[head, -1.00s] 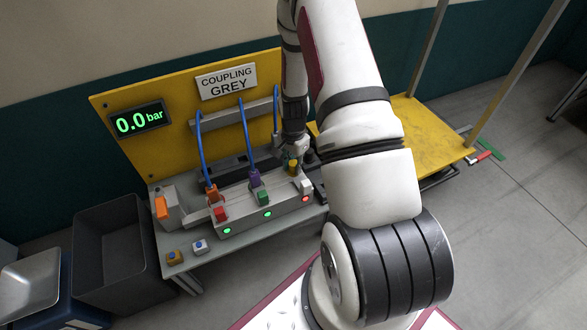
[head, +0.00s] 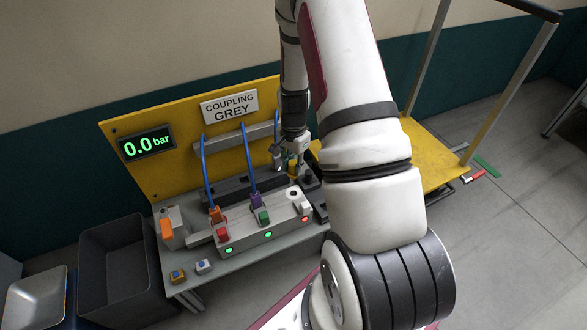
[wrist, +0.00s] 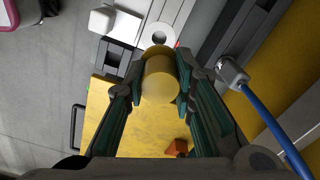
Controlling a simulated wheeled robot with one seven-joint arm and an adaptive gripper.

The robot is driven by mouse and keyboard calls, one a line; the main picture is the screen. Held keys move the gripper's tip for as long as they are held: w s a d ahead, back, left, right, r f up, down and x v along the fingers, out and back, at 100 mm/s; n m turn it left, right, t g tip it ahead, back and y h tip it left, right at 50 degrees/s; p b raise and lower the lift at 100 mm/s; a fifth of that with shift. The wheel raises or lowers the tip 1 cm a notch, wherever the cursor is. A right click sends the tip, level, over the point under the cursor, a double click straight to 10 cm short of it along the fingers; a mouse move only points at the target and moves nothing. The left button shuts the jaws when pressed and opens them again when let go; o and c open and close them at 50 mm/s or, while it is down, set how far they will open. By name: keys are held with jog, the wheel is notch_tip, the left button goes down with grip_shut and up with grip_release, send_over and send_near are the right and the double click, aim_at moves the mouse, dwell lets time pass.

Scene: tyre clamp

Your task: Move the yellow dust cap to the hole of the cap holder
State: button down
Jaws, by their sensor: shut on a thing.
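The yellow dust cap (wrist: 160,80) is between the two fingers of my gripper (wrist: 161,68) in the wrist view. My gripper is shut on it. In the head view the cap (head: 292,168) shows small below my gripper, at the right end of the grey coupling block (head: 240,234). A pale ring with a dark hole (wrist: 159,37) lies beyond the cap in the wrist view; the cap is apart from it. The ring also shows on the block's top in the head view (head: 292,192). I cannot tell for sure which part is the cap holder.
Blue hoses hang before the yellow panel; one grey hose end (wrist: 233,75) is close to the right finger. Red, green (head: 264,217) and white (head: 305,207) blocks stand along the coupling block. A yellow platform (head: 432,150) lies to the right.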

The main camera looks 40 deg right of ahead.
aim_at(293, 163)
jog(key=shift+r+p, duration=1.15)
jog(key=shift+r, duration=0.65)
